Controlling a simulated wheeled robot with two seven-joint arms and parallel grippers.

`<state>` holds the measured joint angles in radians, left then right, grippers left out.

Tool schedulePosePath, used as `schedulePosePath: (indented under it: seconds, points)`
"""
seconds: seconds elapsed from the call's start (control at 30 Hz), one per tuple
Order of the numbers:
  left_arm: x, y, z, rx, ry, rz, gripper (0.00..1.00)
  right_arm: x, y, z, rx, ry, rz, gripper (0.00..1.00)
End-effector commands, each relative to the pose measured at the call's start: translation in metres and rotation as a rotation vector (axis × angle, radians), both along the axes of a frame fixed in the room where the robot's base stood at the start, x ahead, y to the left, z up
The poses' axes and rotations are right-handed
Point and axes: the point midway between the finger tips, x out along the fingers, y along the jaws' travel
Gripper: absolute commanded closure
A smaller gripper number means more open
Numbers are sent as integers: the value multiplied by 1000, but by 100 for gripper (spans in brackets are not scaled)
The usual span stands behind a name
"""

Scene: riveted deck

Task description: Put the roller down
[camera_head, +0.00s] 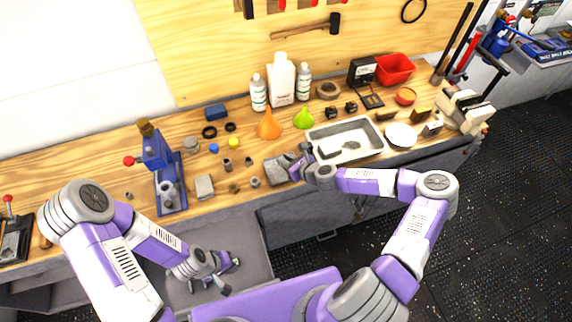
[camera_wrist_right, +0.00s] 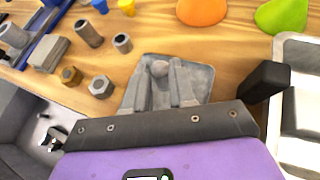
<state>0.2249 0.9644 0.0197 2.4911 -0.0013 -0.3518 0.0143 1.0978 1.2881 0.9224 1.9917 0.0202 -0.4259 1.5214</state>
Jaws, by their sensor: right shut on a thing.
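My right gripper (camera_wrist_right: 160,86) is low over the bench, with its fingers close together on a small grey, round-ended piece (camera_wrist_right: 158,68), which I take for the roller. Most of it is hidden between the fingers. A flat grey block or tray (camera_wrist_right: 200,80) lies on the wood directly behind and under the fingertips; whether the held piece touches it I cannot tell. In the head view the right gripper (camera_head: 298,166) is beside this grey thing (camera_head: 275,170), left of the white tray. My left gripper (camera_head: 226,274) hangs below the bench edge, its fingers too small to read.
A white tray (camera_head: 372,152) stands close on the right; a black piece (camera_wrist_right: 265,80) juts up there. An orange funnel (camera_head: 269,126) and a green funnel (camera_head: 303,119) stand behind. Nuts and sockets (camera_wrist_right: 101,87) lie to the left, then a blue vise-like tool (camera_head: 157,155).

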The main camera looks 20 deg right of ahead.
Motion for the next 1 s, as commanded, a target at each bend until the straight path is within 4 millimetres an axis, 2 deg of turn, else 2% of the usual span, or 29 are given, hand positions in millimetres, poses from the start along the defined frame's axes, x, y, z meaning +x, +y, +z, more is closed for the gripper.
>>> schedulePosePath:
  seconds: [0.1,0.17,0.53,0.57,0.7,0.73,1.0]
  points:
    - [0,0,-2,0,-1,0,100,0,0,-20,3,3,-2,100]
    - [0,0,-2,0,-1,0,100,0,0,-26,2,1,-2,100]
    - [0,0,-6,0,-1,0,100,0,0,-31,1,0,0,100]
    - [0,0,-6,0,-1,0,100,0,0,-31,1,0,0,74]
    - [0,0,-5,0,-1,0,100,0,0,-30,1,0,0,52]
    - [0,0,-5,0,-1,0,100,0,0,-30,1,0,0,50]
    - [0,0,-4,0,-1,0,100,0,0,-29,0,1,0,50]
